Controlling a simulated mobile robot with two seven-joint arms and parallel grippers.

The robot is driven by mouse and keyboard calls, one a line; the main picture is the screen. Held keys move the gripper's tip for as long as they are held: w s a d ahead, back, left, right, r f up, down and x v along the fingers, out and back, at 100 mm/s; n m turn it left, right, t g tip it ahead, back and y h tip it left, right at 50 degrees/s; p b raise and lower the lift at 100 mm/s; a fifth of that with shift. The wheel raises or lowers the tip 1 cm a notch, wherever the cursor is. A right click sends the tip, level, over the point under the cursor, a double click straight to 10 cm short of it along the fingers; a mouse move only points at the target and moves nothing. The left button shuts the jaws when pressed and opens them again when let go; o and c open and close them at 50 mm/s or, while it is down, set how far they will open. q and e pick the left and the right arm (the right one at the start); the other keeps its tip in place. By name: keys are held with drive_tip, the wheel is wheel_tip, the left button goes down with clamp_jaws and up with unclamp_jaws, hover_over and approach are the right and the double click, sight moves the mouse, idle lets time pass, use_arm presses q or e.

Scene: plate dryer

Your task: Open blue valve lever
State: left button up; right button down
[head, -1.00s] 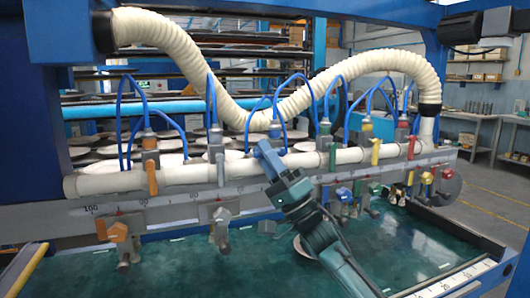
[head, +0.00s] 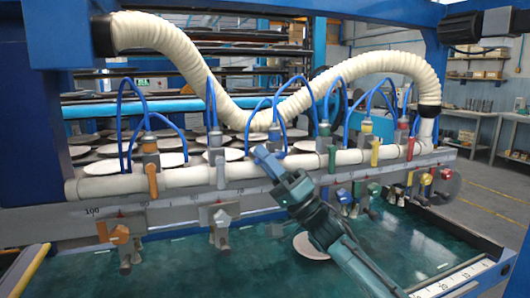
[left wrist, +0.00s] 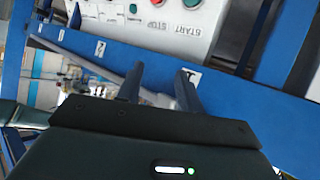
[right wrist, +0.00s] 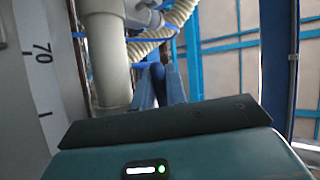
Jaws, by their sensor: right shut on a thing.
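A row of valves with coloured levers sits along the white manifold pipe (head: 105,187). My right gripper (head: 266,157) is at the middle of this pipe in the head view, in front of the blue valve's place, and hides most of it. In the right wrist view, the right gripper (right wrist: 158,88) is shut on a dark blue piece (right wrist: 158,73), seen between its fingers beside the pipe; it looks like the blue valve lever. My left gripper (left wrist: 158,85) shows only in the left wrist view; its fingers are apart and empty.
An orange lever (head: 152,181), a green lever (head: 332,158), a yellow lever (head: 375,154) and a red lever (head: 411,148) are on the same pipe. Blue hoses rise from the valves. A thick ribbed hose (head: 180,50) arches above. Several suction fittings hang over the green bed (head: 190,275).

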drive_tip(key=shift+n+g, duration=0.6)
drive_tip(key=shift+g, duration=0.1)
use_arm(q)
drive_tip(key=shift+s+r, duration=0.1)
drive_tip(key=shift+r, duration=0.05)
use_arm(e)
drive_tip(key=shift+f+n+g, duration=0.25)
drive_tip(key=shift+n+g, duration=0.05)
drive_tip(key=c, duration=1.7)
unclamp_jaws()
drive_tip(key=shift+d, duration=0.15)
use_arm(q)
drive_tip(key=shift+f+b, duration=0.4)
drive_tip(key=shift+b, duration=0.4)
use_arm(e)
drive_tip(key=shift+v, duration=6.5)
